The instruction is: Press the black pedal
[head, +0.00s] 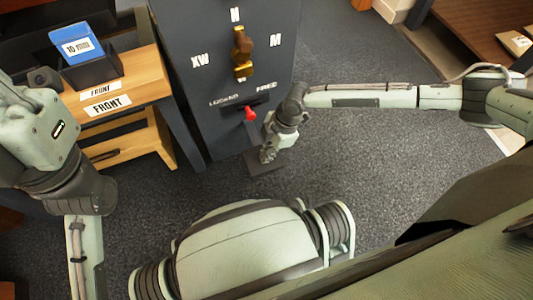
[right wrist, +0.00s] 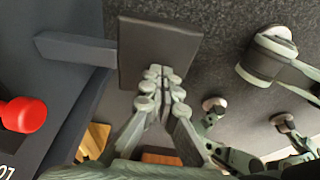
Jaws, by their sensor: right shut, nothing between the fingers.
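The black pedal (head: 268,166) is a flat dark plate low at the foot of the dark grey machine (head: 205,95). In the right wrist view the pedal plate (right wrist: 150,45) joins the machine by a bar (right wrist: 75,48). My right gripper (head: 267,156) points down over the pedal, its fingers together and empty. In the right wrist view the fingertips (right wrist: 160,72) overlap the plate's lower edge. I cannot tell whether they touch it. My left arm shows at the left of the head view, but its fingers do not show.
A red knob (head: 249,113) sticks out of the machine above the pedal, with a brass-coloured handle (head: 242,54) higher up. A wooden cabinet (head: 135,80) with a blue box (head: 77,43) stands left of the machine. The carpet (head: 370,155) to the right is clear.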

